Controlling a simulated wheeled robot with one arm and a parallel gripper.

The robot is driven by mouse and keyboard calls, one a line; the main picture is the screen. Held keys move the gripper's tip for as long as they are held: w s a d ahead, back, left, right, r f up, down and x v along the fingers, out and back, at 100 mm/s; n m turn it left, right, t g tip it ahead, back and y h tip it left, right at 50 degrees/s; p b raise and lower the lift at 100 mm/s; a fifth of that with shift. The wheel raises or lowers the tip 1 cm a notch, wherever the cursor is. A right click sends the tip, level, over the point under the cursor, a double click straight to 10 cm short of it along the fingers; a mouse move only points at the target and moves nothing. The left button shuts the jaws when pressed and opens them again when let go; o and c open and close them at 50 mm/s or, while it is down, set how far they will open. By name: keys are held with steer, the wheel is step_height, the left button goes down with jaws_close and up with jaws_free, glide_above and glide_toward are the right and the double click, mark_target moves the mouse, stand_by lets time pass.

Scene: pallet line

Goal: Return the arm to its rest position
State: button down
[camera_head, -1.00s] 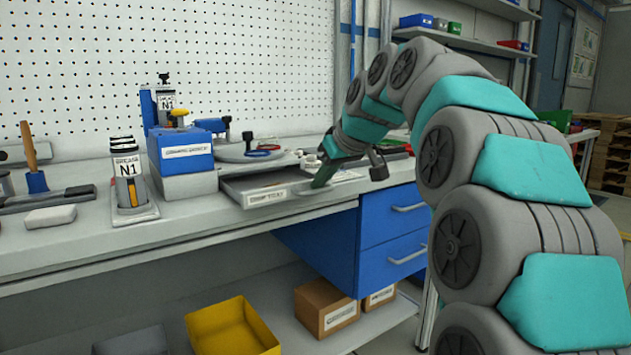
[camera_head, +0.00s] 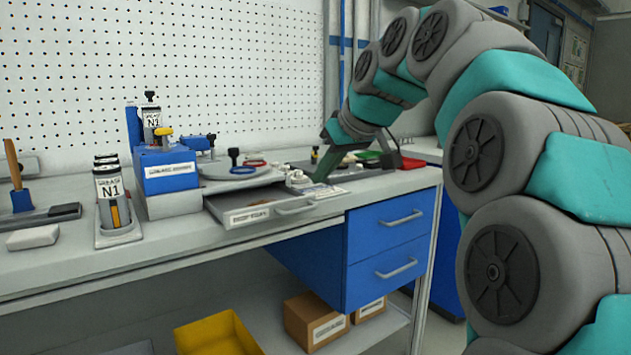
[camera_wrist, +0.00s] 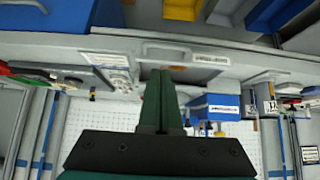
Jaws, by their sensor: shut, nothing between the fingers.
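My arm curves in from the right of the head view. My gripper (camera_head: 320,174) has green fingers that point down and left, over the right rear of a shallow open drawer (camera_head: 235,217) on the bench. In the wrist view my gripper (camera_wrist: 160,74) shows its fingers together and nothing between them. The drawer's handle (camera_head: 296,207) is clear of the fingers in the head view. In the wrist view the drawer handle (camera_wrist: 166,47) shows just beyond the fingertips; the gap is hard to judge.
A red box (camera_head: 411,163) sits near the arm. Blue drawers (camera_head: 385,245) hang below. A yellow bin (camera_head: 215,335) stands underneath.

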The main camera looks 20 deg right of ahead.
steer(key=s+a+f+m+g, duration=0.1)
steer(key=s+a+f+g, duration=0.2)
steer(key=s+f, duration=0.5)
steer(key=s+a+f+m+g, duration=0.1)
steer(key=s+a+f+g, duration=0.15)
steer(key=s+f, duration=0.6)
steer(key=s+f+m+g+h, duration=0.1)
steer(key=s+f+g, duration=0.3)
steer(key=s+f, duration=1.6)
steer(key=shift+d+f+m+h, duration=0.3)
steer(key=shift+m+h, duration=0.1)
steer(key=shift+h, duration=0.5)
steer(key=shift+w+g, duration=0.1)
steer(key=shift+g, duration=0.15)
